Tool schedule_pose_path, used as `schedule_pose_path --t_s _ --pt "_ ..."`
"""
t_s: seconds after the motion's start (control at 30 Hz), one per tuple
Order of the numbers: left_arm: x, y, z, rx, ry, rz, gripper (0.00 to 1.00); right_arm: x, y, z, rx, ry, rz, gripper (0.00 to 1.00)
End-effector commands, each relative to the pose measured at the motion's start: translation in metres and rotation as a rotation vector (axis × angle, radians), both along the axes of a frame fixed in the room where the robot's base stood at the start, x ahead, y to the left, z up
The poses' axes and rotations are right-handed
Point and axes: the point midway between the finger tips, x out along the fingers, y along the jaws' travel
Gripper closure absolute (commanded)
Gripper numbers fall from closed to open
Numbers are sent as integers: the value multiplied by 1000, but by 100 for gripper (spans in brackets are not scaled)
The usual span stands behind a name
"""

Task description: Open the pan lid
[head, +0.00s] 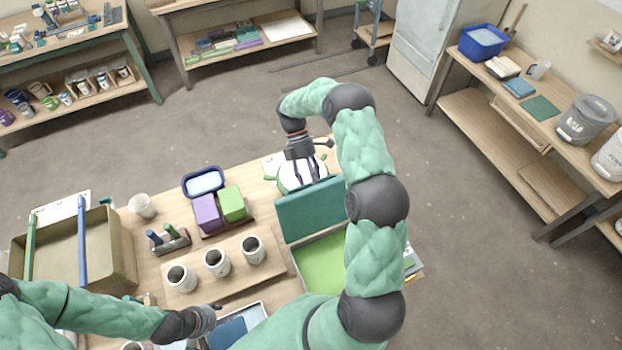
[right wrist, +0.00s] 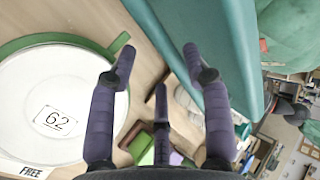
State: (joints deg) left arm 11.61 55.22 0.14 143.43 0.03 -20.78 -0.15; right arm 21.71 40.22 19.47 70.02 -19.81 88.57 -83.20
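The pan (head: 320,264) is a shallow tray with a bright green inside, at the table's right. Its teal lid (head: 309,209) stands raised, nearly upright, along the pan's far edge. The lid also fills the upper right of the right wrist view (right wrist: 212,42). My right gripper (head: 306,182) is just beyond the lid, pointing down, with its fingers spread and nothing between them. One fingertip is close to the lid; I cannot tell whether it touches. My left gripper (head: 207,316) is low over the table's near side, and its fingers are not clear.
Several cups stand on a wooden board (head: 225,275). Purple (head: 207,213) and green (head: 232,204) blocks and a blue tub (head: 203,183) are left of the lid.

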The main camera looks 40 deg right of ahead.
Motion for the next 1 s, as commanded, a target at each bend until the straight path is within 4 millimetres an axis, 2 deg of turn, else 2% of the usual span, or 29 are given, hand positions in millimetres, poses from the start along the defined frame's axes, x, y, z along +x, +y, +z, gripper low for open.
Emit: schedule_pose_path --t_s 0.47,1.0 --pt "0 0 0 0 0 0 60 8 -2 7 -3 -8 -1 54" --pt "0 0 0 0 0 0 60 70 -16 75 -2 -5 -1 54"
